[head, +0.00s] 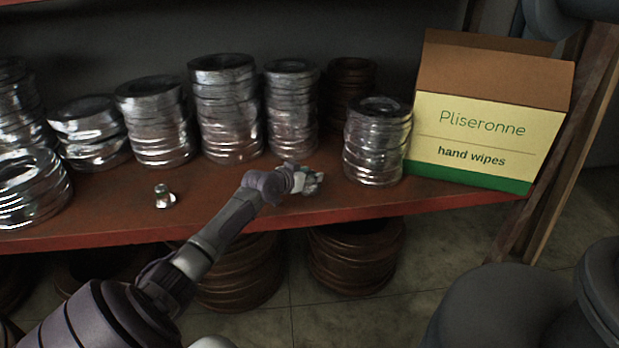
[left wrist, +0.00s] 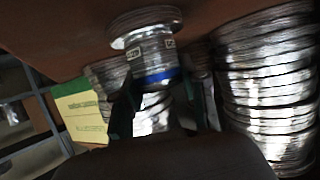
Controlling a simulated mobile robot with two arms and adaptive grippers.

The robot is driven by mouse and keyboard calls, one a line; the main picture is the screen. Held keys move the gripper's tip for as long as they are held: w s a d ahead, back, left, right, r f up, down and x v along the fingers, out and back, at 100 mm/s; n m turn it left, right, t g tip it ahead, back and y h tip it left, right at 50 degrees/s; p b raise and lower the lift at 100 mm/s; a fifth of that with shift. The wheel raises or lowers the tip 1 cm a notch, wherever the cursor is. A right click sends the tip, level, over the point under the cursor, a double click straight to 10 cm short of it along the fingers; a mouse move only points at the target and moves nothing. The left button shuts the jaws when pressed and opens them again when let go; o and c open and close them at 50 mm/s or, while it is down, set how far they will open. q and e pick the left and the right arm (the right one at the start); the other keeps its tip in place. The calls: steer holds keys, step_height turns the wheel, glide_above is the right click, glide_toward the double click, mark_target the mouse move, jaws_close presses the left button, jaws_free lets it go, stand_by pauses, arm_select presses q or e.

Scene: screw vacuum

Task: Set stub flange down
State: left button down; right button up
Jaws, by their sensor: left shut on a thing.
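My left gripper (head: 303,181) is at the front edge of the red-brown shelf, left of a short stack of silvery rings. It is shut on the stub flange, a small metallic piece. In the left wrist view the stub flange (left wrist: 147,46) has a wide round rim, a narrower body with small labels and a blue band. The dark fingers (left wrist: 157,104) are on either side of its lower part in that picture. Its rim end is close to the brown shelf surface; I cannot tell whether they touch. My right gripper is not in view.
Stacks of silvery rings (head: 226,112) line the shelf (head: 235,203). A yellow and green hand wipes box (head: 470,140) stands at the right. A small metal fitting (head: 164,197) sits at the front left. Brown rings (head: 355,255) are below. Bare shelf lies between the fitting and my gripper.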

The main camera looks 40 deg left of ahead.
arm_select(q)
steer(key=shift+r, duration=0.1)
steer(key=c, duration=0.6)
jaws_free()
